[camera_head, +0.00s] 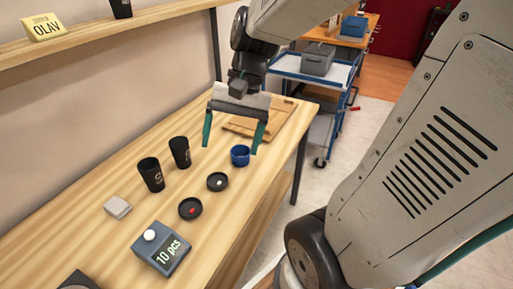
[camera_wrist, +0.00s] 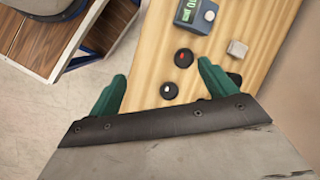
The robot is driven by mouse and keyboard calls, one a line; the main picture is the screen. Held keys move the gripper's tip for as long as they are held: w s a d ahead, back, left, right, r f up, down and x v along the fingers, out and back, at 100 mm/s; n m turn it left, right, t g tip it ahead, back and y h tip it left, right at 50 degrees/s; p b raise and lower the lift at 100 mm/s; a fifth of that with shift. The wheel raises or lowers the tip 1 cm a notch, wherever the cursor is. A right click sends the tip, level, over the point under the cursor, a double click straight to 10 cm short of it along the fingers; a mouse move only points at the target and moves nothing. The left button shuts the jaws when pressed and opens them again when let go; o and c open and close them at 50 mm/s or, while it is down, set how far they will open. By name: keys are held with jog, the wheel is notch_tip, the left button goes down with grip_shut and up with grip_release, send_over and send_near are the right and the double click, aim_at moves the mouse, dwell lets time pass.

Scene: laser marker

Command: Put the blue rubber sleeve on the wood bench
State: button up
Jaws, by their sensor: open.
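The blue rubber sleeve (camera_head: 240,157) is a short, round, open-topped blue piece on the wood bench (camera_head: 100,235), near its right edge. My gripper (camera_head: 230,148) is open, with its two green fingers pointing down over the bench. The sleeve shows close to the right fingertip in the head view; I cannot tell the height between them. The sleeve is not visible there.
Two black cups (camera_head: 151,175), two small black dishes (camera_head: 190,208), a pale block (camera_head: 118,207) and a counter box (camera_head: 161,249) stand nearer on the bench. A wooden board (camera_head: 240,127) lies behind my gripper. A cart (camera_head: 285,65) stands beyond. A shelf (camera_head: 110,36) runs along the wall.

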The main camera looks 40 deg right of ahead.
jog(key=s+a+r+n+t+h, duration=0.1)
jog(key=s+r+n+t+h, duration=0.1)
jog(key=s+n, duration=0.5)
jog(key=shift+s+a+r+h, duration=0.25)
jog(key=shift+s+r+h, duration=0.35)
jog(key=shift+s+h, duration=0.55)
